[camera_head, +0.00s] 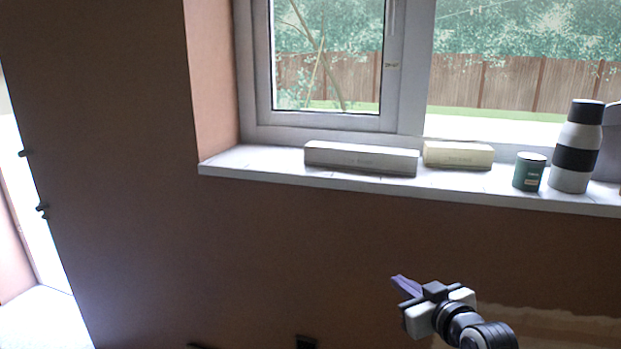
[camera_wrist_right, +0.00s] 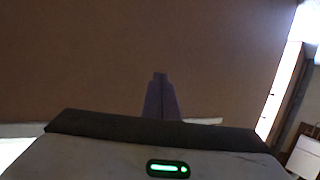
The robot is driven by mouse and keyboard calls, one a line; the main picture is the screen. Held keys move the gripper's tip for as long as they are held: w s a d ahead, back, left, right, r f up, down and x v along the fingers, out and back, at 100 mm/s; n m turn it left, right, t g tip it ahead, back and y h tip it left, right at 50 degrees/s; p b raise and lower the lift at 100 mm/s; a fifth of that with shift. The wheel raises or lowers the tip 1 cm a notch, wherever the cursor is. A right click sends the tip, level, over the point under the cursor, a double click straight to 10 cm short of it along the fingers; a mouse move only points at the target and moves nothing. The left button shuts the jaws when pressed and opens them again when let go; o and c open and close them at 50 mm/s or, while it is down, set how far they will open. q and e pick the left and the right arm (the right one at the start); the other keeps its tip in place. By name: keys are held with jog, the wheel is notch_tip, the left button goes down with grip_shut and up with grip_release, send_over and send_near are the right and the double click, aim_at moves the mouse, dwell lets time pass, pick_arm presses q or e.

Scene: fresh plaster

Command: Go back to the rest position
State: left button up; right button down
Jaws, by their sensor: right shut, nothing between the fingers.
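My right gripper (camera_head: 396,279) is at the lower right of the head view, in front of the brown wall (camera_head: 300,240) and below the windowsill. Its dark purple fingers point up and to the left. In the right wrist view the fingers (camera_wrist_right: 160,78) are together and hold nothing, with the plain brown wall beyond them. My left gripper does not show in the head view.
The white windowsill (camera_head: 260,169) carries a long box (camera_head: 360,159), a shorter cream box (camera_head: 458,155), a green tin (camera_head: 529,172) and a bottle (camera_head: 577,150). A bright doorway is at the far left. The wall area left of the gripper is clear.

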jog(key=s+a+f+m+g, duration=0.1)
jog(key=s+f+g, duration=0.2)
jog(key=s+f, duration=1.65)
jog(key=s+f+g, duration=0.1)
jog(key=s+f, duration=0.4)
jog(key=s, duration=0.4)
jog(key=s+a+f+m+g+h, duration=0.1)
jog(key=s+f, duration=0.4)
jog(key=s, duration=0.4)
jog(key=shift+a, duration=0.3)
